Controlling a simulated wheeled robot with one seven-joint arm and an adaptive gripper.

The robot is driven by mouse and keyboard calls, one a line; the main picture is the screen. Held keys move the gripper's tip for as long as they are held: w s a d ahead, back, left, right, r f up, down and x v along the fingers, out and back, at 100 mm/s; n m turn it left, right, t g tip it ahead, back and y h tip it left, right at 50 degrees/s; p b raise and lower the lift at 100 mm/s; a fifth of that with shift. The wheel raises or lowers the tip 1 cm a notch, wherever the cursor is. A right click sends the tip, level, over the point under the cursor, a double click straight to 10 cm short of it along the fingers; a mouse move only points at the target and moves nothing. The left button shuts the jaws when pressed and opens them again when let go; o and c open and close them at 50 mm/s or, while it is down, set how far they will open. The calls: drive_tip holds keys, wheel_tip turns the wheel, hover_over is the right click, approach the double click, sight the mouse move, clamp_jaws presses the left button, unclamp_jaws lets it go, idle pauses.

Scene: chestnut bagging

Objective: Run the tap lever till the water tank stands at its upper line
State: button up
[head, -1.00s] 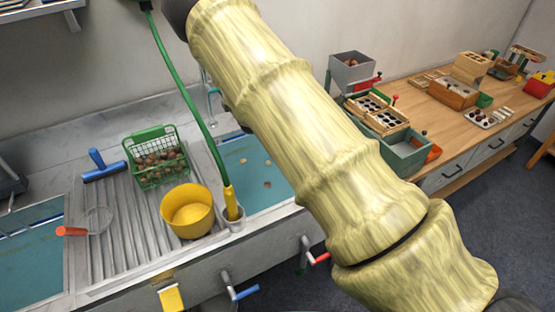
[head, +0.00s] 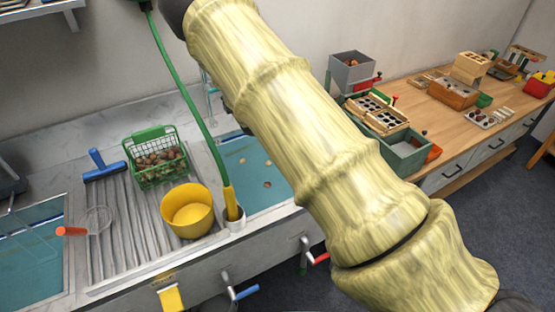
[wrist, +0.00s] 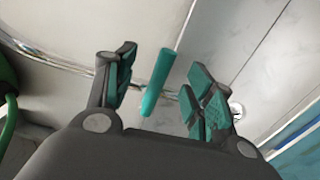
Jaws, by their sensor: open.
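The tap lever, a teal-green rod (wrist: 158,82), stands between the two fingers of my gripper (wrist: 163,76) in the wrist view. The fingers are open, with teal pads on both sides of the lever; I cannot tell whether either touches it. In the head view my arm hides the gripper, and part of the tap (head: 212,92) shows behind the sink. The water tank (head: 248,150) holds blue water with several chestnuts floating in it. Part of the tank is behind my arm, and I cannot make out its upper line.
A green hose (head: 180,85) runs down to a yellow nozzle in a holder. A wooden bench (head: 440,125) with trays is at right.

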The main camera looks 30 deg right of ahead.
drive_tip(key=s, duration=0.7)
drive_tip(key=shift+s, duration=0.35)
drive_tip(key=shift+d, duration=0.15)
drive_tip(key=shift+r, duration=0.2)
